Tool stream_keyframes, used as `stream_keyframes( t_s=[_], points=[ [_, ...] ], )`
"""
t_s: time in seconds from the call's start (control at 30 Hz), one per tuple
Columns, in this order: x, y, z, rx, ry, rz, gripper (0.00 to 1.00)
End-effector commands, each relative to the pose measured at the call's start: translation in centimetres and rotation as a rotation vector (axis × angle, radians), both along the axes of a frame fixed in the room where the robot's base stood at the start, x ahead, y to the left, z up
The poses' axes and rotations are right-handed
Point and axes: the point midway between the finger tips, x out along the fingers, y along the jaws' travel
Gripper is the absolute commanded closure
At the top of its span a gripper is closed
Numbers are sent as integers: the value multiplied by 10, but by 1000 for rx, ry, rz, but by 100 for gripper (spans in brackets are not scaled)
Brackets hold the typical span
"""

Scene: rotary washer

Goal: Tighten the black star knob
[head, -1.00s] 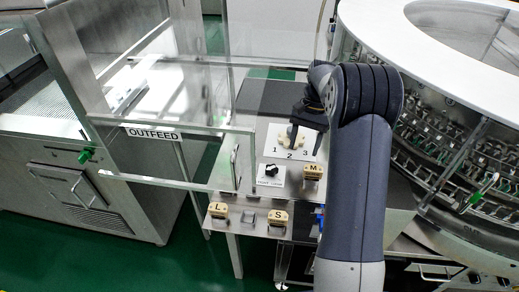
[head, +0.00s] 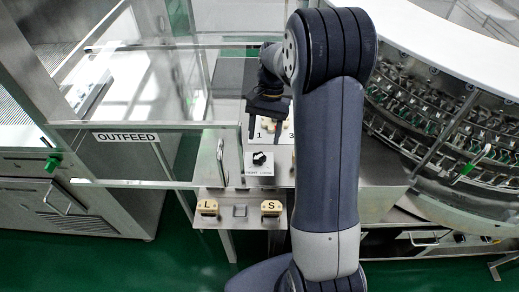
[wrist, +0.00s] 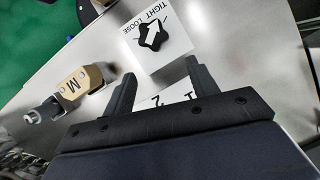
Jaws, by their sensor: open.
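The black star knob (head: 260,158) sits on a white plate marked TIGHT and LOOSE on the metal bench, left of my arm in the head view. In the wrist view the knob (wrist: 153,35) carries a white arrow and lies beyond my fingertips, roughly between their lines. My gripper (head: 268,128) is above the numbered plate, behind the knob in the head view. In the wrist view my gripper (wrist: 160,70) has its two black fingers wide apart with nothing between them. It is apart from the knob.
The numbered plate (wrist: 172,98) lies partly under my gripper. A tan M block (wrist: 75,88) stands beside it. The L block (head: 207,207) and S block (head: 271,207) are on the front shelf. Clear OUTFEED panels (head: 125,137) stand left; the rotary washer (head: 450,110) stands right.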

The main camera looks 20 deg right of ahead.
Motion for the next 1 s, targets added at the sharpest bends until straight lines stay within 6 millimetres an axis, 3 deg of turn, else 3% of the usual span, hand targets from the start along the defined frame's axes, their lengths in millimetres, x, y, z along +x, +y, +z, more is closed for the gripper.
stream_keyframes(
  t_s=[0.23,0.43,0.8,1.0],
  points=[
    [-34,22,1,0,0,1,44],
    [-39,26,-22,-1,2,-1,44],
    [-40,27,-28,0,0,-1,44],
    [-40,27,-28,0,0,-1,61]
  ],
)
